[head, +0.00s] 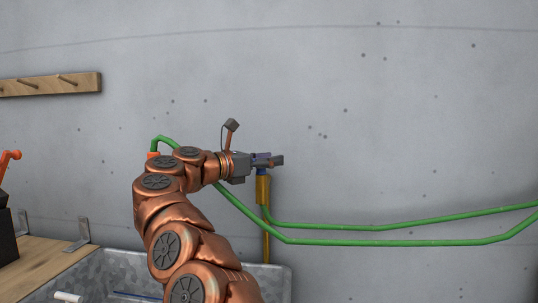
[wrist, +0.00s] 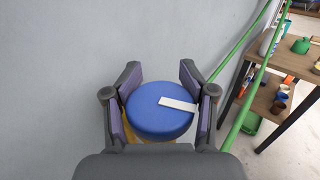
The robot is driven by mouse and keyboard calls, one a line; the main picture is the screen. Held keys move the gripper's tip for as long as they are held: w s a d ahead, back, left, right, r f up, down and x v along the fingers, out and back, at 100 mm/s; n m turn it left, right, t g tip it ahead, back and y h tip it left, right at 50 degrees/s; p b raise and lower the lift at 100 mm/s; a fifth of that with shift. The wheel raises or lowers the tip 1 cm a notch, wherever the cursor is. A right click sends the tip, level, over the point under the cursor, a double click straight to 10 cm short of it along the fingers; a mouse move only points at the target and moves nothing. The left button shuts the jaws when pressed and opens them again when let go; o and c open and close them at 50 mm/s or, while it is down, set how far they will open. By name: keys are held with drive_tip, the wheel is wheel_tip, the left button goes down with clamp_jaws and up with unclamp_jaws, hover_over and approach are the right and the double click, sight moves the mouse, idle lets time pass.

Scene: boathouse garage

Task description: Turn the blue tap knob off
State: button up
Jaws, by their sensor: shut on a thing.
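The blue tap knob (wrist: 150,118) is round and has a white bar mark on its top, which points to the right in the wrist view. It sits on a yellow tap body (head: 262,188) in front of the grey wall. My gripper (wrist: 160,105) is around the knob, with one finger on each side, and is shut on it. In the head view my gripper (head: 268,160) is at the top of the tap. There the fingers hide most of the knob, with only a little blue showing.
Green pipes (head: 390,242) run right along the wall from the tap. A metal trough (head: 275,275) stands below. A wooden peg rail (head: 50,84) hangs at upper left. A wooden shelf table (wrist: 290,55) with several items stands at right in the wrist view.

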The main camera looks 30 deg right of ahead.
drive_tip(key=shift+s+a+r+m+g+p, duration=0.15)
drive_tip(key=shift+m+g+p, duration=0.4)
drive_tip(key=shift+g+p, duration=0.4)
drive_tip(key=shift+s+d+r+m+g+p, duration=0.1)
drive_tip(key=shift+m+g+p, duration=0.55)
drive_tip(key=shift+p, duration=0.45)
drive_tip(key=shift+f+g+p, duration=0.2)
drive_tip(key=shift+g+p, duration=0.2)
drive_tip(key=shift+p, duration=0.05)
drive_tip(key=o, duration=1)
drive_tip(key=shift+c, duration=0.2)
drive_tip(key=shift+f+t+b, duration=0.2)
drive_tip(key=shift+t+b, duration=0.2)
drive_tip(key=shift+b, duration=0.55)
drive_tip(key=shift+w+n+t+b, duration=0.2)
drive_tip(key=shift+n+t+b, duration=0.6)
drive_tip(key=shift+t+b, duration=0.4)
drive_tip(key=shift+w+n+t+b, duration=0.15)
drive_tip(key=shift+n+t+b, duration=0.75)
drive_tip(key=shift+b, duration=0.45)
drive_tip(key=shift+r+t+b, duration=0.1)
drive_tip(key=shift+t+b, duration=0.25)
drive_tip(key=shift+t, duration=0.05)
drive_tip(key=shift+n+t+y+b, duration=0.45)
drive_tip(key=shift+n+t, duration=0.15)
drive_tip(key=shift+t, duration=0.2)
